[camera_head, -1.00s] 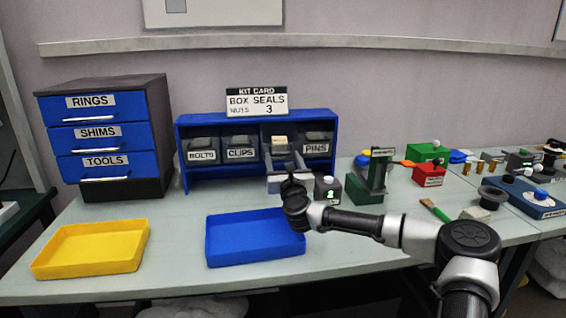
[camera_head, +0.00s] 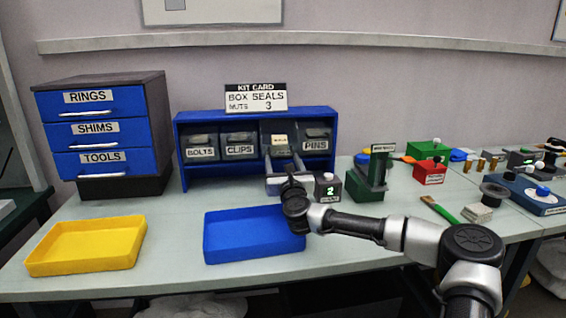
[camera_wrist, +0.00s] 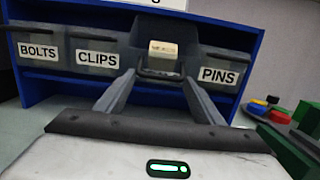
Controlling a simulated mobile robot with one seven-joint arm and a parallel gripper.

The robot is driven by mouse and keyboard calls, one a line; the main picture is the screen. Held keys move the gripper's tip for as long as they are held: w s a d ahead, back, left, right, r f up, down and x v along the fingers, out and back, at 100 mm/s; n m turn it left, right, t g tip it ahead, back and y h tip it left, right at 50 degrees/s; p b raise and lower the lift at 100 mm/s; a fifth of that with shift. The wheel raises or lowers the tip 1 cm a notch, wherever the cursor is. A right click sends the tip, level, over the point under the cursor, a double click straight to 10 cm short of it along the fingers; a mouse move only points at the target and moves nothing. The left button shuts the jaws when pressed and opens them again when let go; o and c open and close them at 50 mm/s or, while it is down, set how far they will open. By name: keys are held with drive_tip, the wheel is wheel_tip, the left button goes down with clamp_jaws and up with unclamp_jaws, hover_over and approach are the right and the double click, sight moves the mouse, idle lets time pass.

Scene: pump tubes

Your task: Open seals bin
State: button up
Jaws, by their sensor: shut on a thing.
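The blue bin rack (camera_head: 183,180) holds grey bins marked BOLTS, CLIPS and PINS. Between the CLIPS bin (camera_head: 239,150) and the PINS bin (camera_head: 315,142) is another grey bin (camera_head: 268,131), with a small cream piece (camera_head: 280,139) showing on it. Its marking is not readable, so I cannot confirm it is the seals bin. In the wrist view this bin (camera_wrist: 143,27) lies straight ahead of my gripper (camera_wrist: 158,88). My gripper (camera_head: 284,170) is shut on this bin's front part; the exact contact is hard to see.
A blue tray (camera_head: 250,252) and a yellow tray (camera_head: 85,262) lie in front. A small counter box (camera_head: 327,192) and a green fixture (camera_head: 365,190) stand close to the right of my gripper. A blue drawer cabinet (camera_head: 155,130) stands at the left.

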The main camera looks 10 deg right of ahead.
drive_tip(key=shift+f, duration=0.5)
drive_tip(key=o, duration=1.2)
drive_tip(key=shift+c, duration=0.2)
drive_tip(key=o, duration=0.3)
drive_tip(key=shift+w+f, duration=0.1)
drive_tip(key=shift+w, duration=0.1)
drive_tip(key=shift+r, duration=0.25)
drive_tip(key=s, duration=0.5)
drive_tip(key=s+f+p, duration=0.1)
drive_tip(key=s, duration=0.5)
drive_tip(key=s+f+p, duration=0.1)
drive_tip(key=s, duration=0.5)
drive_tip(key=shift+s, duration=0.2)
